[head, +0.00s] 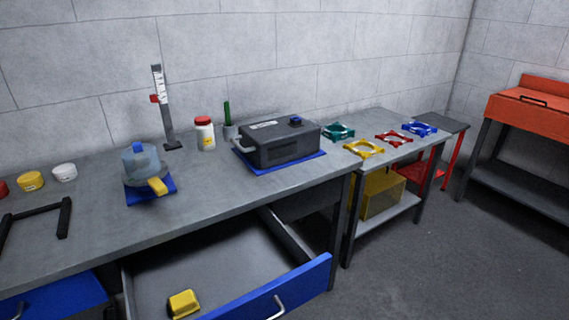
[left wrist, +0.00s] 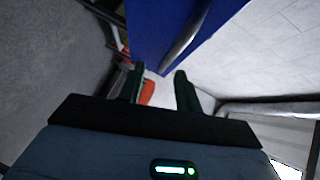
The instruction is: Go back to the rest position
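My left gripper (left wrist: 156,78) shows in the left wrist view. Its two dark green fingers stand apart with nothing held between them. A blue panel (left wrist: 170,25) with a grey handle (left wrist: 187,38) is close beyond the fingertips; I cannot tell whether they touch it. Neither gripper shows in the head view, and my right gripper is in no view. In the head view an open drawer (head: 225,262) with a blue front (head: 285,293) sticks out under the workbench. A yellow block (head: 183,304) lies in it.
The grey workbench (head: 100,228) holds a blue-based device (head: 146,165), a height gauge (head: 163,105), a jar (head: 205,133) and a dark box (head: 283,143). A side table (head: 400,152) carries coloured ring parts. Open floor (head: 450,260) lies to the right.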

